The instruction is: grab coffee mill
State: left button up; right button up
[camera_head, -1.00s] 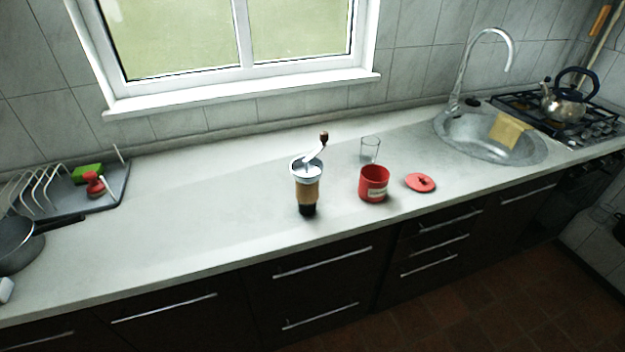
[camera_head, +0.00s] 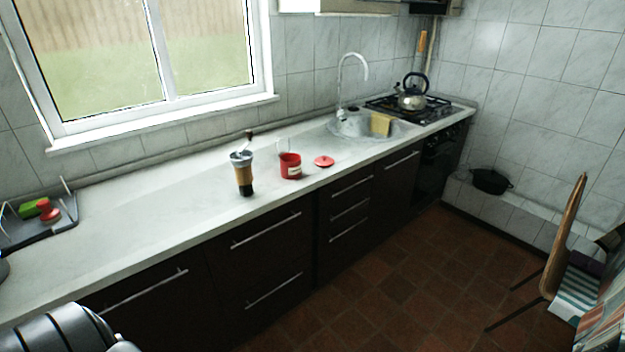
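The coffee mill (camera_head: 243,175) stands upright on the white countertop (camera_head: 150,215), left of the red canister. It has a silver top with a crank, a tan middle band and a dark base. A dark, ribbed part of my own body shows at the lower left, well apart from the mill. No gripper fingers show in this view, so neither gripper can be seen, and nothing touches the mill.
Farther right are the sink (camera_head: 352,128) and a kettle (camera_head: 411,97) on the stove. A chair (camera_head: 566,240) stands at right.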

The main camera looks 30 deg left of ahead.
aim_at(241, 162)
jog(key=z, duration=0.55)
jog(key=i, duration=1.5)
jog(key=u, duration=0.25)
